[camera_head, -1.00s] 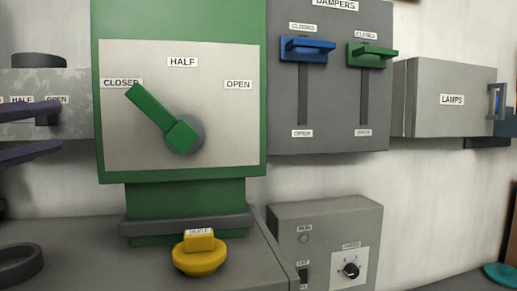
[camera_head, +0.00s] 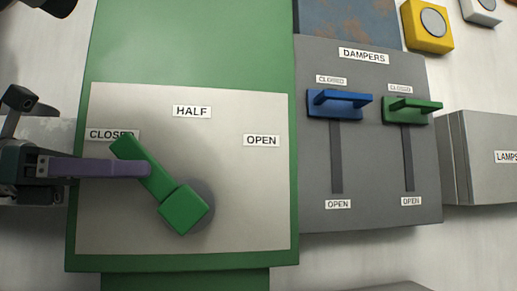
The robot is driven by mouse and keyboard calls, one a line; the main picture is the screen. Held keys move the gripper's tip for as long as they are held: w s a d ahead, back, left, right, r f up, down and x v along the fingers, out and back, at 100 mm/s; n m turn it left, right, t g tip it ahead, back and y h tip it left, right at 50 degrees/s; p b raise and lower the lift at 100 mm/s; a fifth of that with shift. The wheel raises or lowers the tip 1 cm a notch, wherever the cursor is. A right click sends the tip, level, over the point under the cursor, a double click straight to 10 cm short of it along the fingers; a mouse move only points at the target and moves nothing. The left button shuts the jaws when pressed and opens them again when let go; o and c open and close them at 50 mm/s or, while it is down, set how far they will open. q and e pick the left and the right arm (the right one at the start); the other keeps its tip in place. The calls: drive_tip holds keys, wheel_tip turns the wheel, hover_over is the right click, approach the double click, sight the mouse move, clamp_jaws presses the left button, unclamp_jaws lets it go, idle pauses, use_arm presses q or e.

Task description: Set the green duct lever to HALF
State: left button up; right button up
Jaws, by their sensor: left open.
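The green duct lever (camera_head: 160,182) sits on a pale plate (camera_head: 240,215) on a green housing (camera_head: 190,45). Its arm points up and left, its tip at the CLOSED label (camera_head: 108,134). The HALF label (camera_head: 191,112) is above the pivot and the OPEN label (camera_head: 261,140) is up and right. My left gripper (camera_head: 142,168) comes in from the left. It is open, and a purple finger reaches the left edge of the lever arm below its tip. I cannot tell whether they touch. The other finger is not clearly visible. My right gripper is not in view.
Right of the housing is a DAMPERS panel (camera_head: 385,215) with a blue handle (camera_head: 338,104) and a green handle (camera_head: 411,109), both up at CLOSED. A grey LAMPS box (camera_head: 485,170) is farther right. A yellow button box (camera_head: 412,35) is at the top right.

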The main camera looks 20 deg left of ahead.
sight(172, 178)
use_arm(q)
drive_tip(key=p+x, duration=0.2)
drive_tip(key=x, duration=0.1)
drive_tip(key=shift+w+d+r+p, duration=0.25)
drive_tip(key=shift+p, duration=0.15)
drive_tip(key=shift+w+d+f, duration=0.25)
drive_tip(key=shift+w+d, duration=0.05)
drive_tip(key=shift+d, duration=0.15)
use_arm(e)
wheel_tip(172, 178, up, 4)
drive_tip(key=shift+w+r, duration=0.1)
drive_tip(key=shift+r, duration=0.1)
use_arm(q)
clamp_jaws()
idle(0.4)
